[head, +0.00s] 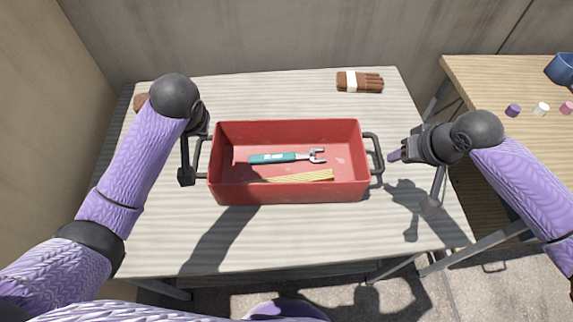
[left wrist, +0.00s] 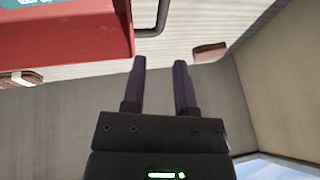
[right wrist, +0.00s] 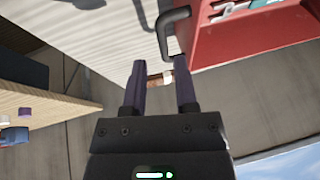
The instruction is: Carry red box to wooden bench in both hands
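The red box (head: 290,194) sits upright on a grey slatted table (head: 160,255), with a dark handle at each end. Inside lie a teal-handled wrench (head: 272,158) and thin yellowish sticks (head: 300,177). My right gripper (head: 396,156) is just right of the right handle (head: 378,160). In the right wrist view its fingers (right wrist: 161,75) are apart and empty, the handle ahead of the tips. My left gripper is mostly hidden by its arm beside the left handle in the head view. In the left wrist view its fingers (left wrist: 159,70) are apart and empty, just short of the handle (left wrist: 158,28).
A wooden bench (head: 480,75) stands at the right, bearing several small coloured pieces and a blue container (head: 562,68). A brown banded bundle (head: 360,82) lies at the table's back right; another brown item (head: 141,102) is at back left. Walls stand behind and left.

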